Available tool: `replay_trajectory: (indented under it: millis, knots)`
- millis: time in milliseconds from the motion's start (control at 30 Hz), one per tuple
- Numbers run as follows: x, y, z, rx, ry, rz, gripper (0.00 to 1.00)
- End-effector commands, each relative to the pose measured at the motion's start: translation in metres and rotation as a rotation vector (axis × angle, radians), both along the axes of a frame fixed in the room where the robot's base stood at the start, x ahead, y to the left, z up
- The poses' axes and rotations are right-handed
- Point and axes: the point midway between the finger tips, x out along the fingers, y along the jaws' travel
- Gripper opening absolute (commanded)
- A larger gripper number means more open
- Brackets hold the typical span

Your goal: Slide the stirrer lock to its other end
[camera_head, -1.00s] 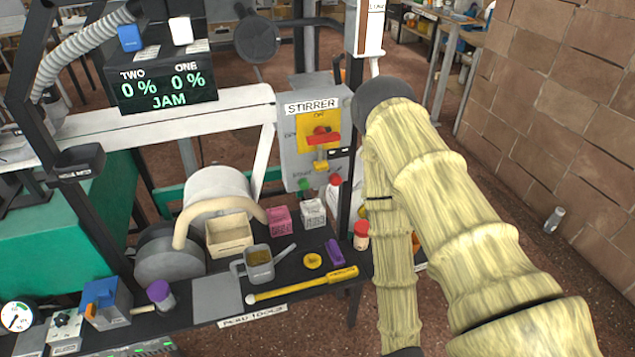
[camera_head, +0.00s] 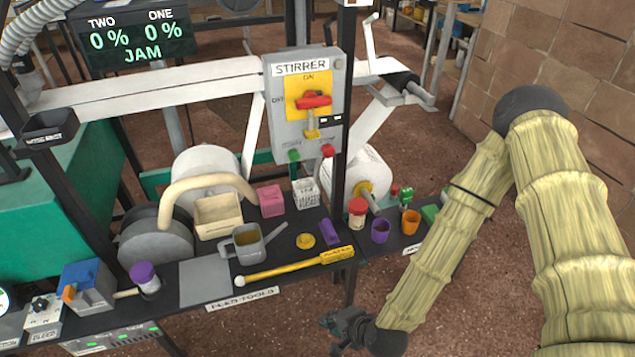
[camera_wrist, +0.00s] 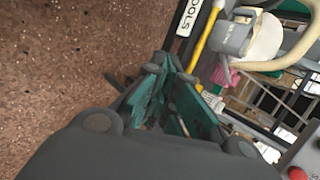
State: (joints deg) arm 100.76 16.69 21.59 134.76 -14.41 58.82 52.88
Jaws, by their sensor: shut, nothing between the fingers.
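The grey stirrer box (camera_head: 299,140) is mounted on the dark post above the bench. Its yellow plate carries a red handle (camera_head: 313,101) pointing towards OFF, with ON marked above. Below the handle is a yellow lock piece (camera_head: 312,133) on the box front. A green button (camera_head: 294,155) and a red button (camera_head: 328,151) sit at its lower edge. My gripper (camera_head: 335,325) is low in front of the bench, well below the box and apart from it. In the wrist view my gripper's green fingers (camera_wrist: 172,100) look closed and empty.
The black bench holds a grey jug (camera_head: 250,246), a yellow tool (camera_head: 295,268), a red-lidded jar (camera_head: 357,212) and purple (camera_head: 380,230) and orange (camera_head: 410,222) cups. A display (camera_head: 135,35) reads JAM. The floor in front of the bench is clear.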

Motion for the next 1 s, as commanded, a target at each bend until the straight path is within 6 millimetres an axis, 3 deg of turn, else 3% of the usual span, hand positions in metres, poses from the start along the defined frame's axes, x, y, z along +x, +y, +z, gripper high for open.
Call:
replay_trajectory:
  millis: [67,200,333,500,700,833,1000]
  knots:
    - [0.034,0.018,0.005,0.154,-0.028,-0.129,0.00]
    - [0.091,0.040,0.041,0.458,-0.063,-0.338,0.00]
    - [0.142,0.047,0.083,0.766,-0.086,-0.502,0.00]
    - [0.196,0.037,0.145,1.172,-0.099,-0.646,0.00]
    - [0.230,0.015,0.202,1.519,-0.096,-0.704,0.00]
    - [0.238,0.007,0.220,1.626,-0.091,-0.710,0.00]
    - [0.248,0.007,0.228,1.656,-0.088,-0.710,0.00]
